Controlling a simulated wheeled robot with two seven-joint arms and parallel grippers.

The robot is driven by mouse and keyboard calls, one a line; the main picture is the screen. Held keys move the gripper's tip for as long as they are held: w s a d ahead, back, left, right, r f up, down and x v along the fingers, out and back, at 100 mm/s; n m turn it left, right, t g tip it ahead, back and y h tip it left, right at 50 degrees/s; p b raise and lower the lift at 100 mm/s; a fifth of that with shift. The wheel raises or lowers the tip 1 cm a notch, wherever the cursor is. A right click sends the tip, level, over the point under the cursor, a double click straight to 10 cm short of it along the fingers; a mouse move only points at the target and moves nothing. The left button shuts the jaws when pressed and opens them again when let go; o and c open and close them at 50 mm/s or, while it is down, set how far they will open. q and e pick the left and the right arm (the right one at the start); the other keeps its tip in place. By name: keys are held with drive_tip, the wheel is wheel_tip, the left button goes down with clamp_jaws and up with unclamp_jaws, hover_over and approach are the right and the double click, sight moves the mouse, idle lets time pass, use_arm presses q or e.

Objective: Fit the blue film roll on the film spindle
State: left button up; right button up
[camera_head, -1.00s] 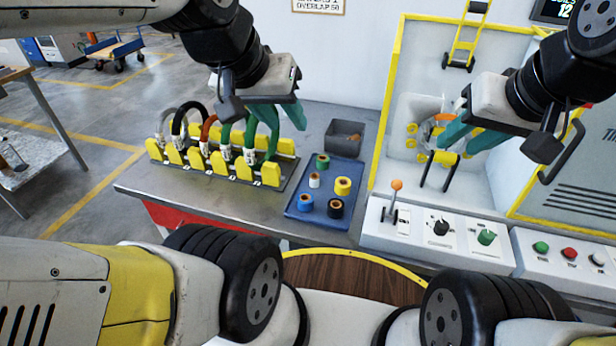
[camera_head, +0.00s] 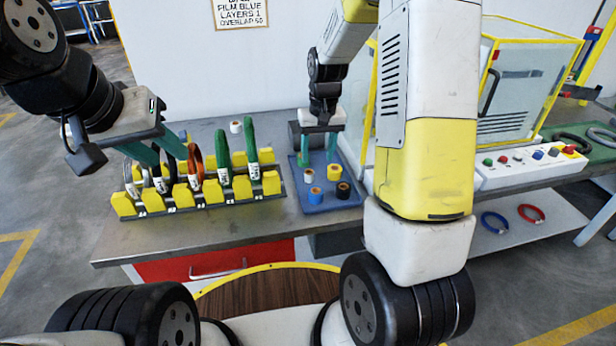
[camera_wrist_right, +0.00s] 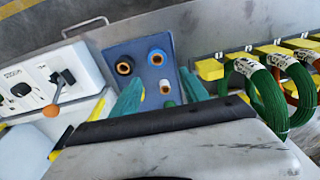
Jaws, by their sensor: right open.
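The blue film roll (camera_head: 315,196) stands in the blue tray (camera_head: 325,207), at its front left; it also shows in the right wrist view (camera_wrist_right: 157,56). Beside it are a black roll with an orange core (camera_head: 343,190), a yellow roll (camera_head: 334,172) and a white roll (camera_head: 308,175). A green roll (camera_wrist_right: 170,103) shows low in the wrist view. My right gripper (camera_head: 320,152) points down over the back of the tray, open and empty. My left gripper (camera_head: 160,150) is open by the left end of the coil rack. I cannot make out the film spindle; my right arm hides part of the machine.
The yellow-clamped rack (camera_head: 212,198) holds several coils left of the tray. A white roll (camera_head: 236,127) stands behind it. The button panel (camera_head: 530,165) and clear enclosure (camera_head: 520,90) are at right.

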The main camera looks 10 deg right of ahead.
drive_tip(key=g, duration=0.1)
hover_over(316, 190)
wheel_tip(316, 190, down, 8)
drive_tip(key=shift+h, duration=0.3)
drive_tip(key=f, duration=0.5)
drive_tip(key=s+f, duration=0.1)
drive_tip(key=f, duration=0.1)
drive_tip(key=shift+a+f, duration=0.15)
drive_tip(key=shift+f, duration=0.2)
drive_tip(key=c, duration=1.1)
drive_tip(key=shift+r, duration=0.15)
